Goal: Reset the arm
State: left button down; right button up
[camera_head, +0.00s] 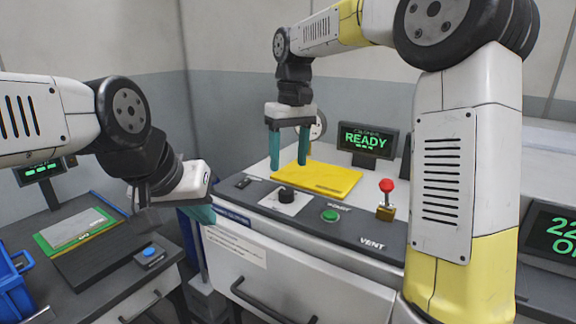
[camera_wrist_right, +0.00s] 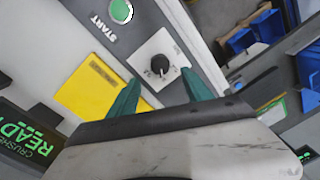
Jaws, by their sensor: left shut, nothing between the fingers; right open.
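My right gripper (camera_head: 289,148) hangs fingers-down above the grey control counter, near the yellow plate (camera_head: 318,179) and the black knob (camera_head: 287,195). Its two teal fingers are apart with nothing between them. In the right wrist view the open fingers (camera_wrist_right: 160,98) show with the knob (camera_wrist_right: 160,64) beyond them and the yellow plate (camera_wrist_right: 97,85) to the left. My left gripper (camera_head: 201,213) is low at the left, in front of the counter's corner; its teal fingers are together and hold nothing visible. Part of it is hidden by its own wrist.
The counter has a green start button (camera_head: 329,215), a red-topped lever (camera_head: 386,187) and a READY display (camera_head: 367,141). A side table holds a green-edged board (camera_head: 75,231), a blue button (camera_head: 149,251) and a blue bin (camera_head: 12,285). A drawer handle (camera_head: 272,301) sticks out in front.

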jog(key=shift+s+d, duration=0.1)
jog(key=s+d+f+m+t, duration=0.1)
jog(key=s+d+m+t, duration=0.1)
jog(key=s+d, duration=0.4)
jog(key=s+d+f+m+t+y, duration=0.1)
jog(key=s+d+m+t, duration=0.2)
jog(key=s+d, duration=0.4)
jog(key=s+t, duration=0.1)
jog(key=s, duration=0.6)
jog(key=shift+d+f+m+t+y, duration=0.2)
jog(key=shift+f+m+t+y, duration=0.05)
jog(key=shift+m+t+y, duration=0.05)
